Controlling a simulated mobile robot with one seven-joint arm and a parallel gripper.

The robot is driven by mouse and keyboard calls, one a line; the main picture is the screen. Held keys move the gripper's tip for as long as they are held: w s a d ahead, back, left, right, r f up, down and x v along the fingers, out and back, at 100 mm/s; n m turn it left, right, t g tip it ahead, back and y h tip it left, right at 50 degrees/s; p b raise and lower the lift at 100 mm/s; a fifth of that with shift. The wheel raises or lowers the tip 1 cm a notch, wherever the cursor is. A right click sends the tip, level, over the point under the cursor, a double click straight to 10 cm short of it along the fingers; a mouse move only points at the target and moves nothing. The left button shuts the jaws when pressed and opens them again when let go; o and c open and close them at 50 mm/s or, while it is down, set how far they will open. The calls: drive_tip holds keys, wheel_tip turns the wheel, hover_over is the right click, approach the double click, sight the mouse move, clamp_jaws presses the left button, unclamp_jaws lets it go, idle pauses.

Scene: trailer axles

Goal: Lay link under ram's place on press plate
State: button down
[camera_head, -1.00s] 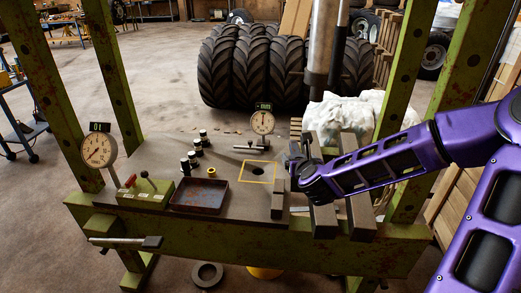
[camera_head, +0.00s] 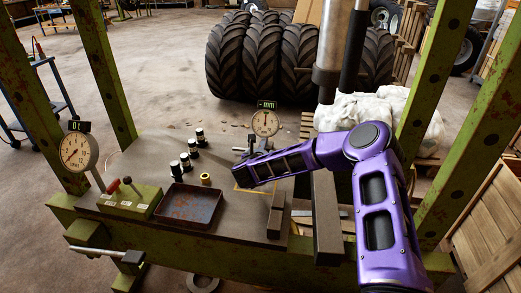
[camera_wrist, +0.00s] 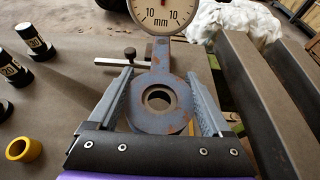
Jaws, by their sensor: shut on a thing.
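The link (camera_wrist: 148,121), a worn blue-grey steel piece with a round eye and a hole through it, is between the two fingers of my gripper (camera_wrist: 160,82) in the wrist view. My gripper is shut on it. In the head view my purple wrist is over the yellow marked square (camera_head: 243,189) on the press plate (camera_head: 240,222); it hides the link, the fingers and the plate's hole. I cannot tell whether the link touches the plate. The ram (camera_head: 330,62) hangs above, right of my wrist in the picture.
A dial gauge marked mm (camera_head: 265,123) stands just behind my gripper. A rusty tray (camera_head: 188,206), a brass ring (camera_head: 206,179) and several black cylinders (camera_head: 187,162) lie to the left. Steel bars (camera_head: 327,222) lie to the right.

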drive_tip(key=shift+w+a+f, duration=0.15)
drive_tip(key=shift+w+f, duration=0.1)
wheel_tip(320, 180, down, 7)
drive_tip(key=b, duration=0.3)
drive_tip(key=shift+r, duration=0.2)
drive_tip(key=shift+f+b, duration=0.55)
drive_tip(key=shift+f, duration=0.1)
idle(0.4)
